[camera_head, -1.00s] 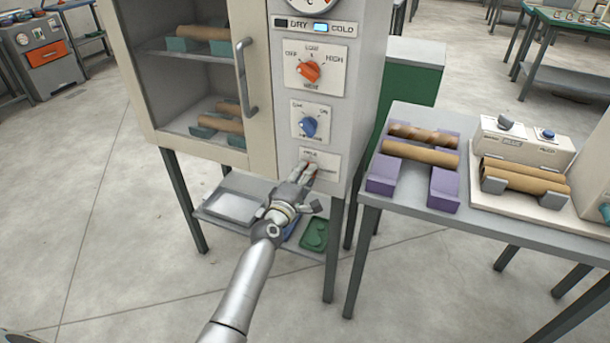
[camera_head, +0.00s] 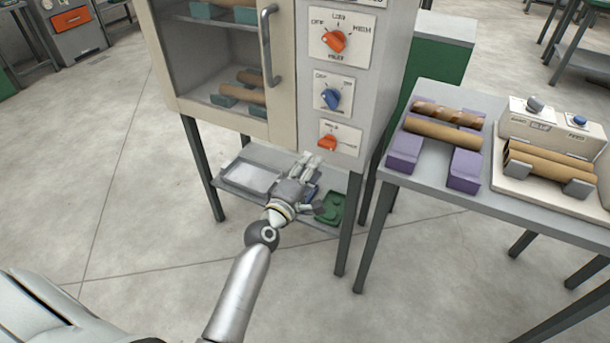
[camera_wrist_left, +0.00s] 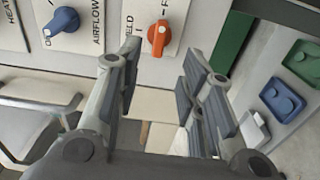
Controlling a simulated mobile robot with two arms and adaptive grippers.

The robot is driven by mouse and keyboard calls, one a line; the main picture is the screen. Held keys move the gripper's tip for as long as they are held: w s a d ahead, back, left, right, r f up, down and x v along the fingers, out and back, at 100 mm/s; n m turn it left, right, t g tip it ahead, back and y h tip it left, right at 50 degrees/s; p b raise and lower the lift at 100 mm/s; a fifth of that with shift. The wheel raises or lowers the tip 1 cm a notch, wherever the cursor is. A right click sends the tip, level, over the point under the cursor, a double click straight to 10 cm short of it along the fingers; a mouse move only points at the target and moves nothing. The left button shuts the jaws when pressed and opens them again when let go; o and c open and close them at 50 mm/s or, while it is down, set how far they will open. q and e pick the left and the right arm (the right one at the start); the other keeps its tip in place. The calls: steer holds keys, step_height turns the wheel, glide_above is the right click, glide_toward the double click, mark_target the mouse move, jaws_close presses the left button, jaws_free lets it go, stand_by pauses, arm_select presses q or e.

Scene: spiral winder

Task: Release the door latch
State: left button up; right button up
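The latch control is an orange-red knob (camera_head: 327,142) on the lowest white plate of the cabinet's front. In the left wrist view the knob (camera_wrist_left: 158,37) is seen near the top, beside partly hidden lettering that ends in "ELD". My left gripper (camera_head: 312,163) is just below the knob, apart from it. In the wrist view its fingers (camera_wrist_left: 161,62) are spread, with nothing between them. The cabinet door (camera_head: 284,75), with a window and a grey bar handle (camera_head: 268,45), appears closed. My right gripper is not in view.
Above the latch are a blue knob (camera_head: 331,98) and an orange knob (camera_head: 334,41). A low shelf (camera_head: 270,155) with a grey tray (camera_head: 252,177) and green tray (camera_head: 329,207) lies under the cabinet. A table (camera_head: 410,175) with tubes on purple supports stands right.

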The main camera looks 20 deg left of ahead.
arm_select(q)
steer(key=shift+s, duration=1.4)
